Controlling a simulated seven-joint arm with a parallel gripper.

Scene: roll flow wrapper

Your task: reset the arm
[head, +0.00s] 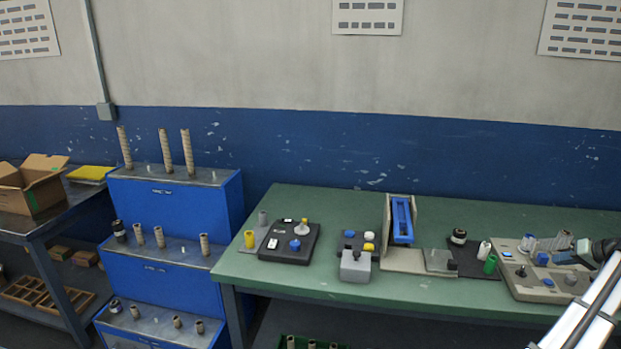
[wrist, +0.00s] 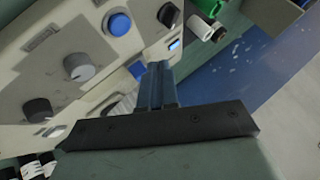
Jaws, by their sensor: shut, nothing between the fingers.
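My gripper (wrist: 157,86) is shut and empty in the wrist view. Its fingers are together over the beige control panel (wrist: 60,60), close to a blue button (wrist: 117,22); I cannot tell whether they touch the panel. In the head view my arm comes in at the lower right edge, with its end over the beige machine (head: 525,287) on the green table's right side. The fingertips are hard to make out there.
In the wrist view, a grey dial (wrist: 79,66) and a black knob (wrist: 38,110) stand up from the panel. The green table (head: 400,287) also holds a black control box (head: 290,250) and a blue-topped unit (head: 402,220). Blue stepped shelves (head: 190,205) stand left.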

